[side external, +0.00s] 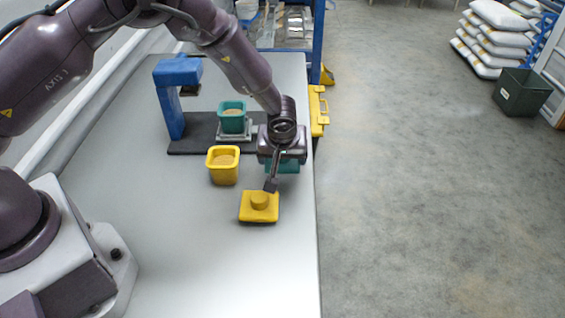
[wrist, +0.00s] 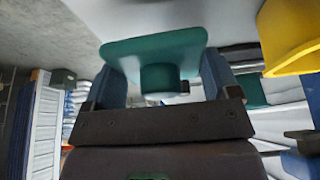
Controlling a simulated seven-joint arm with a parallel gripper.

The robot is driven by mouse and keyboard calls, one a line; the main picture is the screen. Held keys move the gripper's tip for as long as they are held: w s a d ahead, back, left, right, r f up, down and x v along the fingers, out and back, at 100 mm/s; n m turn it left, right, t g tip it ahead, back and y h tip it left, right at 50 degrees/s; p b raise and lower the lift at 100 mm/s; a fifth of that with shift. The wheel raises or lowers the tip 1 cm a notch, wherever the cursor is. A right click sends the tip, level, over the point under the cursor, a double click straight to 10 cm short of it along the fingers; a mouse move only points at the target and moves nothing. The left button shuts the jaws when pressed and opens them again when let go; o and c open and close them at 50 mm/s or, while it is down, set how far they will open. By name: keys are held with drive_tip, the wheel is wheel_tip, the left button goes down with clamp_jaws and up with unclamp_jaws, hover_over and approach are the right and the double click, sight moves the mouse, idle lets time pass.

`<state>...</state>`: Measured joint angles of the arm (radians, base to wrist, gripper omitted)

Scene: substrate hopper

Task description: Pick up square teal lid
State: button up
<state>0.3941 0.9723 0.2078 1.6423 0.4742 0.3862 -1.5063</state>
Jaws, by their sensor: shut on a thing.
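The square teal lid (wrist: 150,44) shows in the wrist view, its flat plate outward and its round knob (wrist: 160,78) between the two fingers of my gripper (wrist: 162,84). My gripper is shut on this knob. In the side view only a small teal part of the lid (side external: 288,167) shows beside and behind my gripper (side external: 273,180); the rest is hidden. My gripper is above the table's right side, close to the yellow lid (side external: 259,207). Whether the teal lid touches the table is unclear.
A teal container (side external: 232,117) with tan fill stands on a small plate by the blue stand (side external: 172,95). An open yellow container (side external: 223,166) stands left of my gripper; a yellow rim (wrist: 292,35) shows in the wrist view. The table's front (side external: 190,270) is clear.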

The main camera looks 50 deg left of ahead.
drive_tip(key=s+r, duration=0.1)
drive_tip(key=r, duration=0.1)
drive_tip(key=s+r, duration=0.4)
drive_tip(key=shift+a, duration=0.25)
drive_tip(key=s+a+r, duration=0.1)
drive_tip(key=s+r, duration=0.3)
drive_tip(key=s, duration=0.4)
drive_tip(key=w+a+r, duration=0.3)
drive_tip(key=w+a, duration=1.1)
drive_tip(key=a, duration=0.4)
drive_tip(key=shift+s+d+f, duration=0.1)
drive_tip(key=shift+d+f, duration=0.05)
drive_tip(key=shift+f, duration=1.75)
drive_tip(key=shift+d+f, duration=0.1)
drive_tip(key=shift+f, duration=1.8)
drive_tip(key=o, duration=0.8)
drive_tip(key=shift+c, duration=0.2)
